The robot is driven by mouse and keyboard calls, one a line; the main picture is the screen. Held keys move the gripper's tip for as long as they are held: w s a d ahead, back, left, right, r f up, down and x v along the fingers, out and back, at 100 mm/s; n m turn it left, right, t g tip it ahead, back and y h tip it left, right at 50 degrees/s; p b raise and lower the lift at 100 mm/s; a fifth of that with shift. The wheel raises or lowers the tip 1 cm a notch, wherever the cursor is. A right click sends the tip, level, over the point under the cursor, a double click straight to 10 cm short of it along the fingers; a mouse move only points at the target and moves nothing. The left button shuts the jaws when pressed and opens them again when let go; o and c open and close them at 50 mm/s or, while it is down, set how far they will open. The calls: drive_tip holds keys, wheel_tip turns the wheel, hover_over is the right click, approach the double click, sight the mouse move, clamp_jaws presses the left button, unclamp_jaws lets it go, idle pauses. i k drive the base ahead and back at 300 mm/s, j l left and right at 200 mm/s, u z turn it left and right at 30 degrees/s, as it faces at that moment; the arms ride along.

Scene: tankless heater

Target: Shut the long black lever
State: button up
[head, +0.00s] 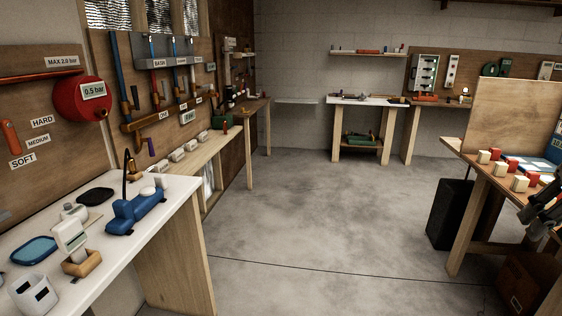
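I cannot surely pick out the long black lever. A small dark lever-like piece (135,97) shows on the copper pipes of the left wall board. A thin dark upright piece (126,166) stands by the blue tool (138,208) on the white bench; I cannot tell if it is a lever. My gripper (540,212) seems to be the dark grey shape at the right edge, partly cut off, far across the room from the left board. Whether it is open or shut does not show.
The white bench (170,215) at left holds a teal dish, a white cup and a wooden stand. A red tank (82,98) hangs above. At right, a wooden table (480,168) carries red and cream blocks, with a black box (450,213) beneath. The middle floor is clear.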

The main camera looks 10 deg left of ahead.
sight(135, 90)
drive_tip(key=i+u, duration=0.15)
drive_tip(key=i, duration=0.35)
drive_tip(key=i+u, duration=0.2)
drive_tip(key=i, duration=0.35)
drive_tip(key=i+l+u, duration=0.15)
drive_tip(key=i, duration=0.35)
drive_tip(key=i+l+u, duration=0.15)
drive_tip(key=i, duration=0.35)
drive_tip(key=i+u, duration=0.65)
drive_tip(key=i, duration=0.3)
